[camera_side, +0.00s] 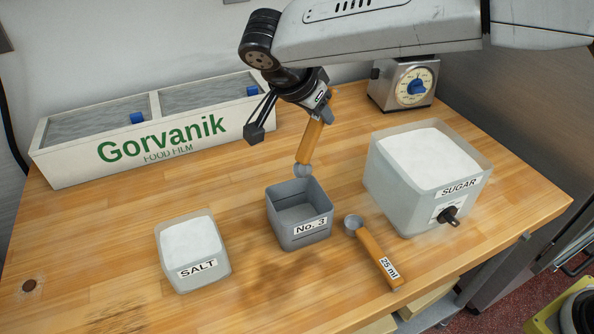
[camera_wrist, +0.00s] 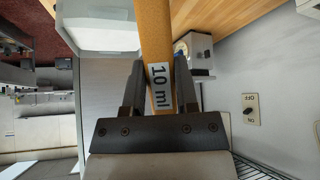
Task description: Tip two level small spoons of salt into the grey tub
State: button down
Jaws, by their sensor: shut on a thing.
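My gripper (camera_side: 320,110) is shut on the orange handle of the small spoon (camera_side: 311,141), which hangs bowl-down and slightly tilted. The wrist view shows the handle (camera_wrist: 153,28) between the fingers, labelled 10 ml; its bowl is out of that view. In the side view the small grey bowl is over or just behind the far rim of the grey tub (camera_side: 303,242), marked No. 3. I cannot tell whether the bowl holds salt. The tub's visible floor looks bare. The salt container (camera_side: 211,281) stands left of the tub, filled white nearly to its rim.
A larger spoon (camera_side: 371,247) marked 25 ml lies right of the tub. The front left of the wooden table is clear.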

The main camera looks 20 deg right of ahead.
jog(key=d+y, duration=0.1)
jog(key=w+d+g+y, duration=0.1)
jog(key=y, duration=0.1)
jog(key=d+y, duration=0.1)
jog(key=shift+w+d+f+g, duration=0.2)
jog(key=shift+d+f+g, duration=0.1)
jog(key=shift+f+g, duration=0.1)
jog(key=shift+d+y, duration=0.1)
jog(key=shift+y, duration=0.2)
jog(key=d+f+g+y, duration=0.1)
jog(key=y, duration=0.1)
jog(key=w+d+f+g+y, duration=0.1)
jog(key=y, duration=0.1)
jog(key=shift+d+f+y, duration=0.1)
jog(key=shift+f+y, duration=0.05)
jog(key=shift+y, duration=0.15)
jog(key=shift+d, duration=0.1)
dwell(0.4)
jog(key=shift+w+d+g+y, duration=0.1)
jog(key=shift+g+y, duration=0.2)
jog(key=shift+y, duration=0.6)
jog(key=shift+r, duration=0.25)
jog(key=shift+r, duration=1.35)
